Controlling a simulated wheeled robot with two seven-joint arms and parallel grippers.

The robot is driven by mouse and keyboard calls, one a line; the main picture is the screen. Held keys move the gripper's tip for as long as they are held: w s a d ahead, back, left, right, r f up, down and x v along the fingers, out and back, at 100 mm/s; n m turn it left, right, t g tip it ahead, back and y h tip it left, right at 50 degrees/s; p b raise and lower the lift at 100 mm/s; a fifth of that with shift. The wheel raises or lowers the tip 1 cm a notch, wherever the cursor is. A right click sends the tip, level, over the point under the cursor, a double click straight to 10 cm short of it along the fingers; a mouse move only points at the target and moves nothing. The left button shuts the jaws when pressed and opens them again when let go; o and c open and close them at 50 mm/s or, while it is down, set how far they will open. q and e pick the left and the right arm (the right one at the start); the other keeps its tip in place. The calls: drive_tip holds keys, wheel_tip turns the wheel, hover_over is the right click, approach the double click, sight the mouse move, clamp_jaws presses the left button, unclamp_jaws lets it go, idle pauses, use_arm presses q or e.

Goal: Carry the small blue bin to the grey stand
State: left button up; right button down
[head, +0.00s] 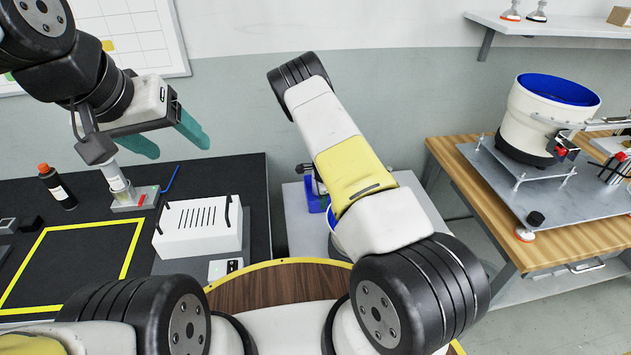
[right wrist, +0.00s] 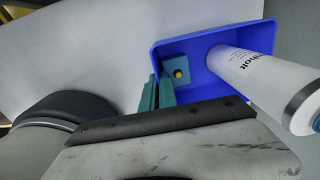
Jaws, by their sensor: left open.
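The small blue bin (right wrist: 196,50) shows in the right wrist view, with a white cylinder (right wrist: 262,75) with dark lettering leaning across it. My right gripper (right wrist: 160,93) has its teal fingers close together at the bin's near left wall, one seemingly on each side. In the head view my right gripper is hidden behind my arm. Blue parts (head: 314,195) show beside that arm; I cannot tell whether they are the bin. They are over a light grey stand (head: 296,218), mostly covered by my arm. My left gripper (head: 181,149) is open and empty above the black table.
The black table (head: 255,195) holds a white slotted box (head: 200,228), a dark bottle (head: 57,187) and a small fixture (head: 133,198). A wooden bench (head: 575,240) at right carries a large white bowl with blue lining (head: 530,110). A wall shelf (head: 560,26) is above.

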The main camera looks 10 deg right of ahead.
drive_tip(key=c, duration=2.1)
unclamp_jaws()
drive_tip(key=shift+f, duration=0.1)
drive_tip(key=o, duration=0.4)
